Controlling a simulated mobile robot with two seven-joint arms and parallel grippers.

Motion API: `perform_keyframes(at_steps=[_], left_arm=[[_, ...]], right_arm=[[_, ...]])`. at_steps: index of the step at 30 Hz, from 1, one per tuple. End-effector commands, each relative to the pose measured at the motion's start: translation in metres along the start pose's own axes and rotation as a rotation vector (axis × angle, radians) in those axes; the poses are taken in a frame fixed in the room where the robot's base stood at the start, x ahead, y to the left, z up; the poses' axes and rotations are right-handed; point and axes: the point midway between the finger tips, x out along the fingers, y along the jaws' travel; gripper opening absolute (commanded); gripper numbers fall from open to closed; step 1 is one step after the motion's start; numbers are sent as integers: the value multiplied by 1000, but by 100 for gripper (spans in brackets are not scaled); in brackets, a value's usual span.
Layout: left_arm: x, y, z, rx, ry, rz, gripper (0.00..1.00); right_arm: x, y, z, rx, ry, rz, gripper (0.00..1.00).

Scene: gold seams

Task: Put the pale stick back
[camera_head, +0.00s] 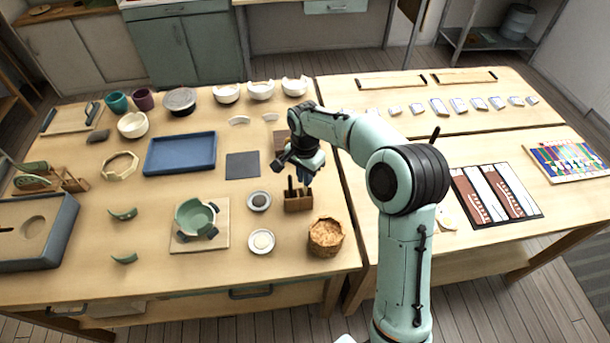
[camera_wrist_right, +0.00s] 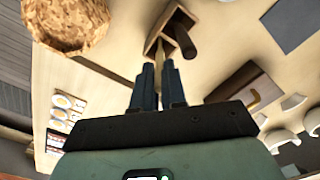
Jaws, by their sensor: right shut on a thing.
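My right gripper (camera_head: 304,172) is just above the holder. In the right wrist view my right gripper (camera_wrist_right: 158,88) is shut on the pale stick (camera_wrist_right: 160,56), whose far end is at the holder (camera_wrist_right: 153,42). Whether that end is inside a slot or only over it I cannot tell. A dark brown stick (camera_wrist_right: 186,46) shows beside it. My left gripper is not in view.
A woven basket (camera_head: 326,238) stands close in front of the holder. Two small dishes (camera_head: 259,201) (camera_head: 261,241) are to its left, with a green bowl (camera_head: 196,217) on a board beyond them. A dark grey square (camera_head: 242,165) lies behind left.

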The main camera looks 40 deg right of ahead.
Motion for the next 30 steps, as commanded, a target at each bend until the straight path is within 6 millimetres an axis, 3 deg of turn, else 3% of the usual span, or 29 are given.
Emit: perform_keyframes(at_steps=[8, 9, 11, 23, 30], left_arm=[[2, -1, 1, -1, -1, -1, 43], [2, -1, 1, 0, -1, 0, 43], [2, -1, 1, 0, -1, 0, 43], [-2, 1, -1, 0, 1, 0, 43], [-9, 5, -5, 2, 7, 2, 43]], right_arm=[[3, 0, 0, 0, 0, 1, 0], [3, 0, 0, 0, 0, 0, 18], [3, 0, 0, 0, 0, 0, 37], [-6, -1, 0, 0, 1, -3, 37], [-52, -2, 0, 0, 2, -8, 37]])
